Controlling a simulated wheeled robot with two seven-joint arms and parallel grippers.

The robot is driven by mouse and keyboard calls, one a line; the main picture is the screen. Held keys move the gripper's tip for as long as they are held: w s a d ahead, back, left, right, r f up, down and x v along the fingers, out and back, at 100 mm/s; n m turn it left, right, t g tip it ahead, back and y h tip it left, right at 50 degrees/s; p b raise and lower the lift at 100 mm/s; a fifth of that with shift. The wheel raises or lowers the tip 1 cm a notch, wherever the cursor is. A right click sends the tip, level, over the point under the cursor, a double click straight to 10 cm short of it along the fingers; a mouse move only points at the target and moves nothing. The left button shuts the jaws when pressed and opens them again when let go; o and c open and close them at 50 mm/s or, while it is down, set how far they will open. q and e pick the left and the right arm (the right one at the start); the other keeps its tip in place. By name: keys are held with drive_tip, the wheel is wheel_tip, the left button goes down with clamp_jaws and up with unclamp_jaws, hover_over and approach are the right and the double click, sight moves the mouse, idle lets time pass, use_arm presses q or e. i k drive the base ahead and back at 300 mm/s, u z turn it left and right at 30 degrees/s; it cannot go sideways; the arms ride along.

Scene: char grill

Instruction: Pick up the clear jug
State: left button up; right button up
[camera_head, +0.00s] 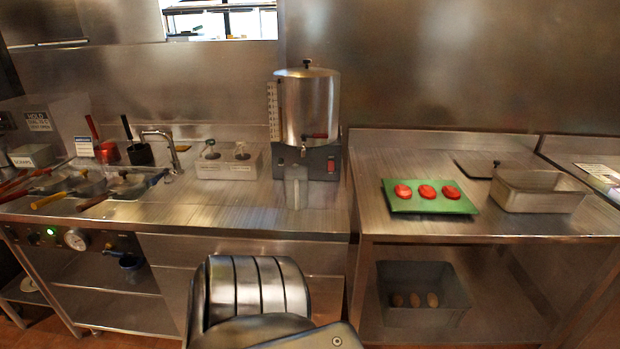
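The clear jug (296,190) stands upright on the steel counter, just under the tap of a tall steel dispenser (308,105). It is see-through and looks empty, though its outline is faint against the counter. No handle can be made out on it. Neither of my grippers is in view. A grey ribbed part of my own body shows at the bottom middle, below the counter's front edge and apart from the jug.
Left of the jug is a white holder (228,165) with two lidded containers. Farther left are a faucet (165,150) and long-handled pans. On the right table are a green board (430,205) with red pieces and a steel bin (538,190). Counter around the jug's front is clear.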

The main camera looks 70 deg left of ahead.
sight(297, 191)
drive_tip(key=u, duration=0.75)
drive_tip(key=i, duration=0.85)
drive_tip(key=u, duration=0.9)
